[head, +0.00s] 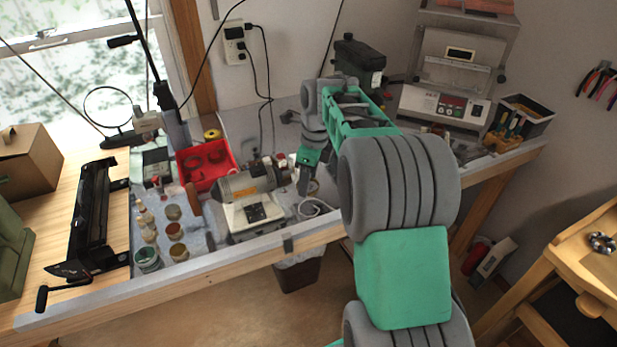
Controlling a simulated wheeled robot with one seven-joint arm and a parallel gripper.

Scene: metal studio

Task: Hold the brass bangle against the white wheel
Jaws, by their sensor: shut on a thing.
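The grinder-like polishing machine (246,188) stands on the bench, with a grey motor on a pale base. A small pale part, perhaps the white wheel (291,160), shows at its right end, partly hidden by my gripper. My gripper (303,184) points down just right of the motor, its dark fingers close together. A thin brassy curve, which looks like the bangle (315,187), shows beside the fingertips; my gripper is shut on it. The rest of the bangle is hidden or too small to make out. I cannot tell whether it touches the wheel.
A red tray (222,180) with dark rings sits behind the motor. Several jars, one a green-rimmed jar (147,259), stand to the left. A white cord (318,208) lies right of the machine. A control box (447,80) stands at the back right.

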